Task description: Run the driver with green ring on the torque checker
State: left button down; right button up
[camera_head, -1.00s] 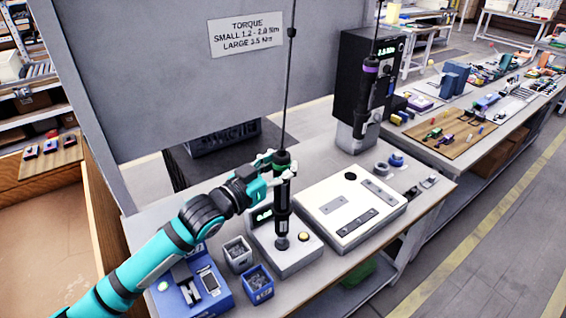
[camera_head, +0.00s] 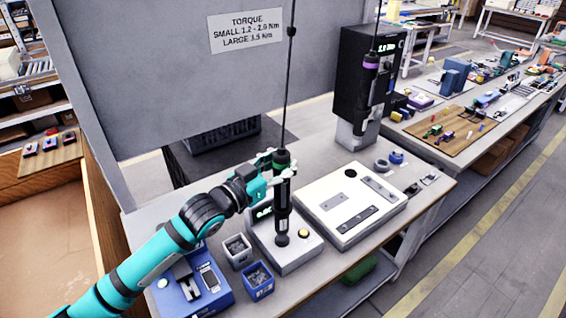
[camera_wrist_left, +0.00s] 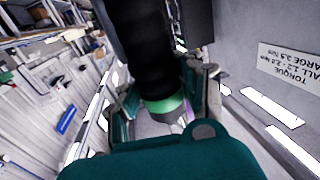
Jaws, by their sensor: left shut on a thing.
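The driver with the green ring (camera_head: 282,200) hangs upright from a dark cable. My left gripper (camera_head: 280,166) is shut around its upper body, near the green ring. In the left wrist view the dark driver body and its green ring (camera_wrist_left: 163,104) sit between the fingers. The driver's lower end is over the torque checker (camera_head: 300,249), a light box with a small lit display and a yellow button. The tip appears to meet the dark socket on the checker. The display is partly hidden by the driver, so its full reading cannot be read. My right gripper is not in view.
A second driver with a purple ring (camera_head: 370,62) hangs by a black station (camera_head: 350,75). A white fixture plate (camera_head: 350,204) lies right of the checker. A grey panel (camera_head: 180,60) rises behind.

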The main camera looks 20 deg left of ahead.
aim_at(283, 147)
pick_arm(q)
jog(key=shift+s+f, duration=0.15)
jog(key=shift+f, duration=0.55)
dwell(1.0)
jog(key=shift+r+p, duration=0.7)
jog(key=shift+r, duration=0.2)
notch_tip(283, 147, up, 5)
jog(key=p, duration=0.4)
jog(key=shift+f, duration=0.15)
jog(key=shift+w, duration=0.2)
